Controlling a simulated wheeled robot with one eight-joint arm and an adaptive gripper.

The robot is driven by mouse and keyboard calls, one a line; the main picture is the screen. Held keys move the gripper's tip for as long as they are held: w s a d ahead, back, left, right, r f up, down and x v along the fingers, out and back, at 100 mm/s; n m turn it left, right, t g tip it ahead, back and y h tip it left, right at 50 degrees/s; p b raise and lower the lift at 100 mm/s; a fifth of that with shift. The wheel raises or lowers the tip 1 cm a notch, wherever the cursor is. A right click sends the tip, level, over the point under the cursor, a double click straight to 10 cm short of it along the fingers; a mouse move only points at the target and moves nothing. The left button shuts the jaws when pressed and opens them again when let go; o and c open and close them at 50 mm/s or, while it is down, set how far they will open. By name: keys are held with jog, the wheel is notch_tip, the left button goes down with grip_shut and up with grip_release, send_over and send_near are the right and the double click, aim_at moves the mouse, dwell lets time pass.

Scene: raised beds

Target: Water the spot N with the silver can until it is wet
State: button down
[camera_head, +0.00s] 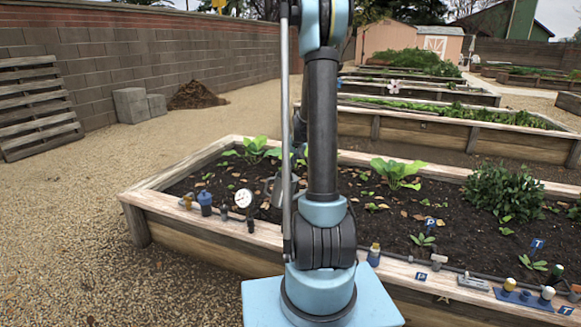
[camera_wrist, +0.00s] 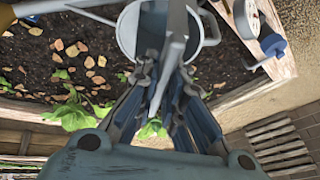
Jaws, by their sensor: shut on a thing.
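The silver can (camera_wrist: 128,27) is at the top middle of the wrist view, over the soil. My gripper (camera_wrist: 172,88) is shut on it, with its fingers at the can's grey handle (camera_wrist: 178,48). In the head view the can (camera_head: 273,190) is partly hidden behind my arm, above the left part of the near raised bed (camera_head: 185,231). Blue markers lettered P (camera_head: 430,221) and T (camera_head: 537,244) stand in the soil. I cannot make out a marker lettered N; my arm hides part of the bed.
A white round dial (camera_head: 243,198) and a blue bottle (camera_head: 205,199) stand on the bed's front rim at left. Leafy plants (camera_head: 398,172) grow in the soil. Gravel (camera_head: 65,230) is clear at left.

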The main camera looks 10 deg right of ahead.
jog(key=shift+a+f+h, duration=0.3)
jog(key=shift+a+h, duration=0.45)
jog(key=shift+h, duration=0.45)
